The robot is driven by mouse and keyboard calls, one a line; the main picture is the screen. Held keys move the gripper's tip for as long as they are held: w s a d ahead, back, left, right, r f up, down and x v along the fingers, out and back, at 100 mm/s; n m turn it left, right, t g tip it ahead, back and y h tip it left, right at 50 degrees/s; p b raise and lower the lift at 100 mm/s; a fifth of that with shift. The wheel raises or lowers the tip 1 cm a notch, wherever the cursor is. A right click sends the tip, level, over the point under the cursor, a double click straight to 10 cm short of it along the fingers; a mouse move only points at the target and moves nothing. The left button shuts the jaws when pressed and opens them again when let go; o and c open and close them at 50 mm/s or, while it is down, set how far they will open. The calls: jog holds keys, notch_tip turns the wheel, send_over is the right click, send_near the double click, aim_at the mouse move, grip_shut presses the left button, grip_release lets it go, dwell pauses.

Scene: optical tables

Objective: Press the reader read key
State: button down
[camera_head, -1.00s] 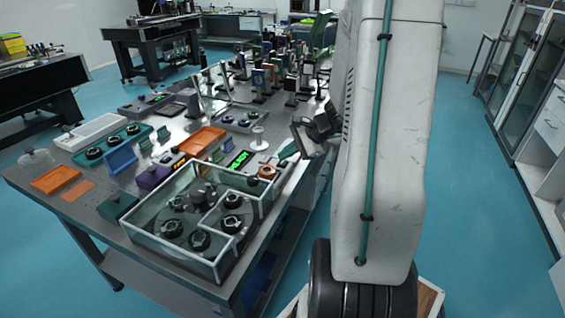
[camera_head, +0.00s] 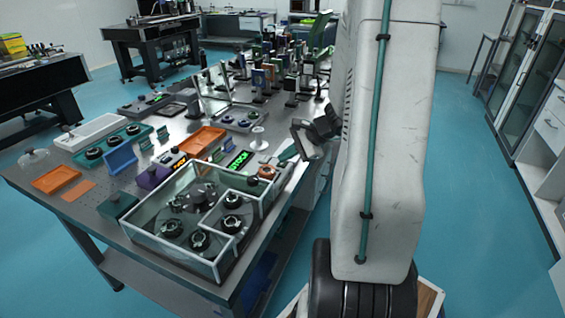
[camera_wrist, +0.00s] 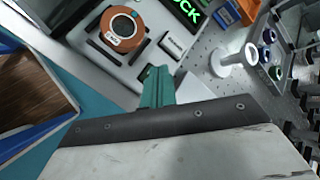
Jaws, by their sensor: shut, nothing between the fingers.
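The reader is a pale grey unit (camera_wrist: 149,60) on the table's near right edge. In the wrist view it carries an orange ring (camera_wrist: 107,43) around a dark round centre, and a lit green display (camera_wrist: 187,14). A small pale key with dark lettering (camera_wrist: 178,40) sits below the display; I cannot read its label. My gripper (camera_wrist: 155,74) has teal fingers, shut and empty, with tips just left of and below that key, apart from it in the picture. In the head view my gripper (camera_head: 287,154) is beside the orange ring (camera_head: 267,171) and the green display (camera_head: 240,160).
A glass-walled enclosure with round dark mounts (camera_head: 200,222) stands at the near table corner. A white spool-shaped stand (camera_wrist: 232,64) is right of the reader; it also shows in the head view (camera_head: 258,139). An orange tray (camera_head: 203,140) lies further left. Several optics stand behind.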

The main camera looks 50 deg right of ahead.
aim_at(286, 163)
jog(key=shift+r, duration=0.1)
dwell(0.3)
jog(key=shift+r, duration=0.7)
jog(key=shift+r, duration=2.5)
